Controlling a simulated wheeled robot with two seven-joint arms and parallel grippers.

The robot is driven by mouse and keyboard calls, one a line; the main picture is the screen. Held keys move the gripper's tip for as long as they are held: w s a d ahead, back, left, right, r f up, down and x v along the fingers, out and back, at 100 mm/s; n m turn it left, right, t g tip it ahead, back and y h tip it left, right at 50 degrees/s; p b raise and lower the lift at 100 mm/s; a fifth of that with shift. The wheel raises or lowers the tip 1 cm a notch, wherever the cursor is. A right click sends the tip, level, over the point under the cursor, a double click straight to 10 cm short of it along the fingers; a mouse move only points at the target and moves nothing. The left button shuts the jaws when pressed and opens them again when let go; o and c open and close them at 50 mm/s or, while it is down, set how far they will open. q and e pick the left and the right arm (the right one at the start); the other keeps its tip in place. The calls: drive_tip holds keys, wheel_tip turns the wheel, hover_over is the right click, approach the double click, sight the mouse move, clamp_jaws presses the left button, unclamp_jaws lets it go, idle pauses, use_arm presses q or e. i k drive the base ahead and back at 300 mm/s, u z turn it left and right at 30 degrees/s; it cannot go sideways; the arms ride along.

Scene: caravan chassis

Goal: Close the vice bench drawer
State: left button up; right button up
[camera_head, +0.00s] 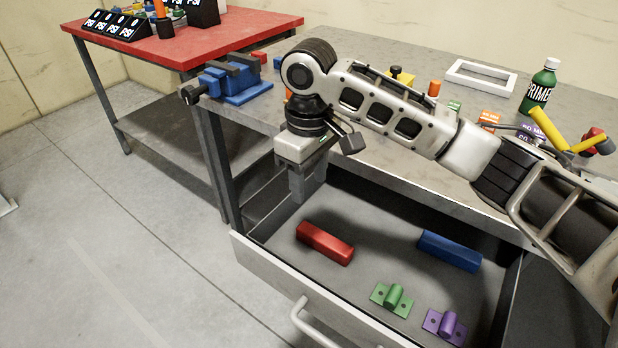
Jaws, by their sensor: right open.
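The vice bench (400,165) has a grey top with a blue vice (237,82) at its left corner. Its drawer (275,272) is pulled out toward me, with a bar handle (312,325) on the front face. Inside lie a red block (325,243), a blue block (450,250), a green bracket (392,299) and a purple bracket (445,327). My right gripper (308,188) points down above the drawer's back left part, behind the front panel and apart from the handle. It holds nothing that I can see. My left gripper is out of view.
A red-topped table (190,42) with black PSI boxes stands at the back left. On the bench are a white frame (480,77), a green PRIME bottle (540,86) and small coloured parts. The floor (110,240) left of the drawer is clear.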

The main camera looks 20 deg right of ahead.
sight(384, 227)
drive_tip(key=k, duration=1)
